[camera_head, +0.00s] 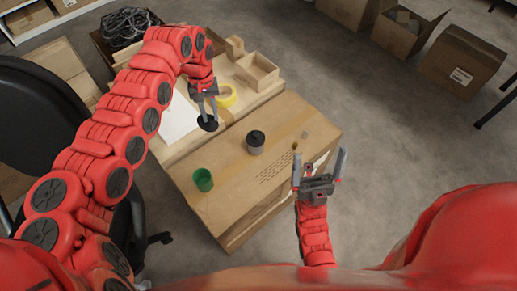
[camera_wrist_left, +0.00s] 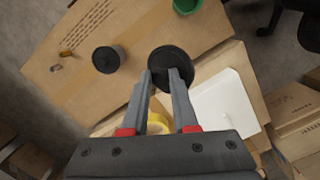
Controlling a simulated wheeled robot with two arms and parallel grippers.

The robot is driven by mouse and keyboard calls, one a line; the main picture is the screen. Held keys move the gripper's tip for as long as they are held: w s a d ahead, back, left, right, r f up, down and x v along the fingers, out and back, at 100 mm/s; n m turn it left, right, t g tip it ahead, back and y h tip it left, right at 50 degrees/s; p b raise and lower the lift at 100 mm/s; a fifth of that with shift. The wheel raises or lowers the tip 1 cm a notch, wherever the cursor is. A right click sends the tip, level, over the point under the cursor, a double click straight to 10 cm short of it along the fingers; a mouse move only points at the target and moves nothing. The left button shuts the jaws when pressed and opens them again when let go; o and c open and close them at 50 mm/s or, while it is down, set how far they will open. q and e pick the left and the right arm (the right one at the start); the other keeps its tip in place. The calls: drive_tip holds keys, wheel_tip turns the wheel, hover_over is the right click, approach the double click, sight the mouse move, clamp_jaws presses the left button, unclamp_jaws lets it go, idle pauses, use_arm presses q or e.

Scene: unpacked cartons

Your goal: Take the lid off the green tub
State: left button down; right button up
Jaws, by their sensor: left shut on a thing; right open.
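The green tub (camera_head: 203,180) stands on the carton at its left side, and its top looks open. It also shows at the top edge of the left wrist view (camera_wrist_left: 187,6). My left gripper (camera_head: 207,108) is shut on a round black lid (camera_head: 208,124) and holds it above the boxes, apart from the tub. In the left wrist view the lid (camera_wrist_left: 171,62) sits at the fingertips. My right gripper (camera_head: 320,168) is open and empty, in front of the carton's right edge.
A grey tub with a black lid (camera_head: 255,141) stands mid-carton (camera_head: 230,210). A small yellowish object (camera_head: 295,146) lies near the right edge. Yellow tape (camera_head: 226,95), a white sheet (camera_head: 178,119) and an open wooden box (camera_head: 258,71) are behind. A black chair (camera_head: 45,130) stands left.

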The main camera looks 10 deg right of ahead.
use_arm(q)
drive_tip(key=s+d+f+n+p, duration=0.1)
drive_tip(key=s+d+f+p, duration=0.1)
drive_tip(key=d, duration=0.6)
drive_tip(key=s+d+f+n+p, duration=0.1)
drive_tip(key=s+d+f+p, duration=0.15)
drive_tip(key=d, duration=0.55)
drive_tip(key=s+a+f+n+p, duration=0.1)
drive_tip(key=s+a+f+p, duration=0.1)
drive_tip(key=s+f, duration=0.5)
drive_tip(key=s+a+f+n+p, duration=0.1)
drive_tip(key=s+f+p, duration=0.1)
drive_tip(key=s, duration=1)
drive_tip(key=b, duration=0.4)
approach(258, 174)
drive_tip(key=shift+w+d+f, duration=0.1)
drive_tip(key=shift+w+f, duration=0.15)
drive_tip(key=shift+f, duration=0.55)
drive_tip(key=shift+w+d+f, duration=0.15)
drive_tip(key=shift+w+f, duration=0.1)
drive_tip(key=shift+f, duration=0.5)
